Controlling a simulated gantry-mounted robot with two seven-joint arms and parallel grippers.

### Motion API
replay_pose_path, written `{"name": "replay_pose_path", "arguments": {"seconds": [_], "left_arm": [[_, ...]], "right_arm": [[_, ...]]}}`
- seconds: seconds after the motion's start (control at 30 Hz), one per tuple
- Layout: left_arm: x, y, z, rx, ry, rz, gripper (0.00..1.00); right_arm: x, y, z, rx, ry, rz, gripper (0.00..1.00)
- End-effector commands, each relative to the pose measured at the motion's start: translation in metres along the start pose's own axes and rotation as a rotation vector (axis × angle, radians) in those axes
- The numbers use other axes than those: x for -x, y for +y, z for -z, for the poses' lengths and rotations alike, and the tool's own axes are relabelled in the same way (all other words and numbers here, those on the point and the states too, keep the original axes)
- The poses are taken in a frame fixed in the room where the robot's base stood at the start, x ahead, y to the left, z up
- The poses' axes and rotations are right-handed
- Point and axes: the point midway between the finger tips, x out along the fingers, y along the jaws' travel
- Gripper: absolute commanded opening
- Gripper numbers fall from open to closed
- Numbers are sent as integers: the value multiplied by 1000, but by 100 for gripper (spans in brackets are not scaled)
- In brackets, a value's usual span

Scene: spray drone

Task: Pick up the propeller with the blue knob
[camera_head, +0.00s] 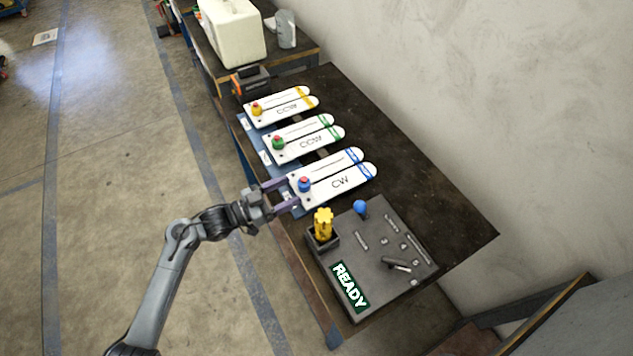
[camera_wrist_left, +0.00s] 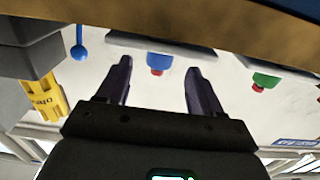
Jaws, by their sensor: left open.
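The propeller with the blue knob (camera_head: 340,182) is white, marked CW, with blue bands at its right end. It lies on the dark table, the nearest of three propellers. Its blue knob (camera_head: 304,184) stands upright at the left end and has a red top. My left gripper (camera_head: 292,191) is open and empty, its purple fingers pointing right at the knob. In the left wrist view the blue knob (camera_wrist_left: 158,63) shows between the two fingertips (camera_wrist_left: 159,62), apparently just beyond them and apart from both. My right gripper is not in view.
Propellers with a green knob (camera_head: 278,142) and a yellow knob (camera_head: 257,109) lie farther back. A wall bounds the right.

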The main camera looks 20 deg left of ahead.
Motion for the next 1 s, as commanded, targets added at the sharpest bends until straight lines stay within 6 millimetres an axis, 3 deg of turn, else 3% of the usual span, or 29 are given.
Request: {"name": "replay_pose_path", "arguments": {"seconds": [0.4, 0.77, 1.0], "left_arm": [[-46, 0, 0, 1, 2, 1, 66], [-53, 0, 0, 0, 0, 0, 66], [-53, 0, 0, 0, 0, 0, 31]], "right_arm": [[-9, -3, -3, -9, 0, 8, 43], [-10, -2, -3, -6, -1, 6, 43], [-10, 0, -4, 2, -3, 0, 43]]}}
